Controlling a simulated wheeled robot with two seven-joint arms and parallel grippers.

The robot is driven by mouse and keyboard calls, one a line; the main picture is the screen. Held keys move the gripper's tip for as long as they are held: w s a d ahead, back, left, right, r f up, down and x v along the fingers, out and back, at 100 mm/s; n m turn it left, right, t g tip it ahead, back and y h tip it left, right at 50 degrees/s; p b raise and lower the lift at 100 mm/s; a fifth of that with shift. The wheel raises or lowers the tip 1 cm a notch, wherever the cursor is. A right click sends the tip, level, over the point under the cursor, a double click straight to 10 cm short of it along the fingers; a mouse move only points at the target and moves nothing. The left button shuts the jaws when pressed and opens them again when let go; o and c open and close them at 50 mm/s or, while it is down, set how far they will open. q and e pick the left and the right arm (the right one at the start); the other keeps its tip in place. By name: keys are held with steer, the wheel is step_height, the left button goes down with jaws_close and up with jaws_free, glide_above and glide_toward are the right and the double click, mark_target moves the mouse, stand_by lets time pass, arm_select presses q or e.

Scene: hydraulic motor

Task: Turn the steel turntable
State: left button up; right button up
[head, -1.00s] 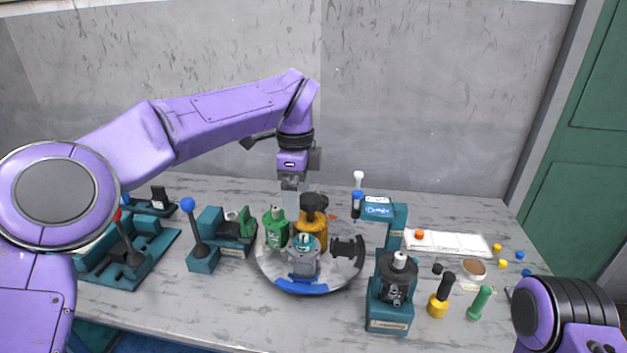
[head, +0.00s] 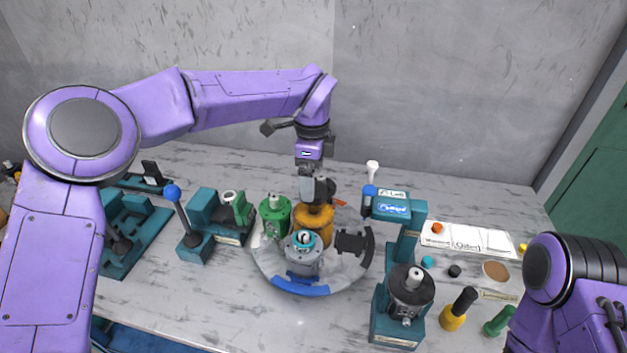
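The steel turntable (head: 347,278) is a round grey disc on the table, with a blue segment (head: 300,287) on its front rim. On it stand a green part (head: 274,217), an orange part (head: 314,226), a grey part with a teal top (head: 304,254) and a dark flanged part (head: 354,242). My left gripper (head: 307,198) points down at the turntable's back, by the orange part's dark top. I cannot tell whether it touches anything, and its finger gap is not clear. My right arm shows at the lower right; its gripper is outside the view.
A teal press (head: 399,230) stands right of the turntable, with a teal stand holding a dark motor (head: 407,292) in front. A blue-knobbed lever (head: 184,214) and teal fixtures stand to the left.

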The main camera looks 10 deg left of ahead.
arm_select(q)
steer(key=f, duration=0.1)
steer(key=w+f, duration=0.1)
steer(key=f, duration=0.1)
steer(key=shift+w+f, duration=0.2)
steer(key=shift+f, duration=0.1)
steer(key=shift+s+d+r, duration=0.1)
steer(key=shift+s+r, duration=0.05)
steer(key=shift+s, duration=0.2)
steer(key=shift+c, duration=0.9)
steer(key=c, duration=1.3)
steer(key=shift+c, duration=0.2)
arm_select(e)
steer(key=shift+w+r, duration=0.15)
steer(key=shift+w, duration=0.2)
steer(key=shift+s, duration=0.1)
